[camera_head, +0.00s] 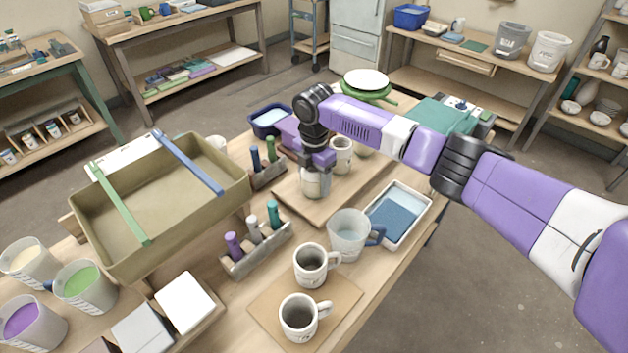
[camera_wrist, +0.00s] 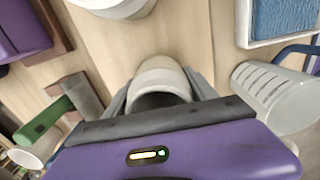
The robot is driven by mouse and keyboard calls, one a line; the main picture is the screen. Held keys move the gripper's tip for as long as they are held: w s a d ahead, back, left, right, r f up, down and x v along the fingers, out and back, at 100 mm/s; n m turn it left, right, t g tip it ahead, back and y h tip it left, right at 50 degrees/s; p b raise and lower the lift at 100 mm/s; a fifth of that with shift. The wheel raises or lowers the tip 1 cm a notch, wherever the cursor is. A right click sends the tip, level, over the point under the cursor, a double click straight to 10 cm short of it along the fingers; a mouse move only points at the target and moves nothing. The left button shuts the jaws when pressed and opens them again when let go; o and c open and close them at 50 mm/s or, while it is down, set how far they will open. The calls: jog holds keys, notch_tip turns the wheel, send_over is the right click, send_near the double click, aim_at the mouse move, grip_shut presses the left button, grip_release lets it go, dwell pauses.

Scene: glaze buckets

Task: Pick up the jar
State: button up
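A small whitish jar (camera_head: 314,184) stands upright on a wooden board (camera_head: 292,205) in the middle of the table. My gripper (camera_head: 315,168) points down over it, and its body covers part of the jar's top. In the wrist view, the jar (camera_wrist: 162,75) shows its pale rim and dark mouth between the two grey fingers of my gripper (camera_wrist: 160,95), one on each side. No clear gap shows between fingers and jar, but I cannot tell whether they press on it.
A white mug (camera_head: 341,153) stands just behind the jar. Racks of coloured bottles (camera_head: 254,250) stand left, beside a large olive bin (camera_head: 100,240). Two mugs (camera_head: 310,262) stand in front.

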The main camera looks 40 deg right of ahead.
jog(key=c, duration=0.8)
jog(key=shift+r, duration=0.1)
jog(key=shift+c, duration=0.2)
